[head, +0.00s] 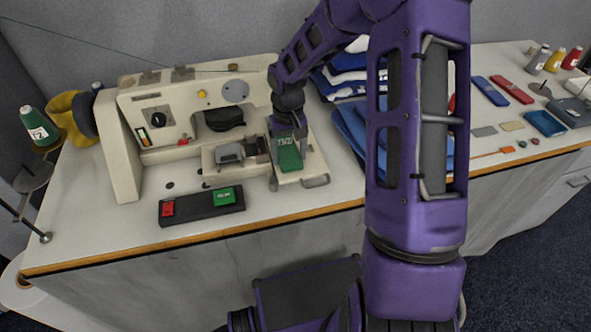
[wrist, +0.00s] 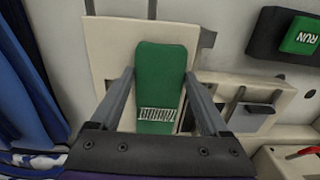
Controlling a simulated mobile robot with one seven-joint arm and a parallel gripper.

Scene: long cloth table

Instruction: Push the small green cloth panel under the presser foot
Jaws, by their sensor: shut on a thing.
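The small green cloth panel (head: 289,159) lies on a cream plate (head: 313,165) at the right end of the sewing machine (head: 160,110). In the wrist view the gripper (wrist: 160,76) is shut on the panel. A small grey metal block (head: 230,153) sits left of the panel, apart from it; I cannot tell whether it is the presser foot.
A black switch box (head: 201,207) with a red button and a green RUN button (head: 224,196) lies in front of the machine. Folded blue cloths (head: 350,130) are close on the right. A green thread spool (head: 38,128) stands at the left. The table's front edge is near.

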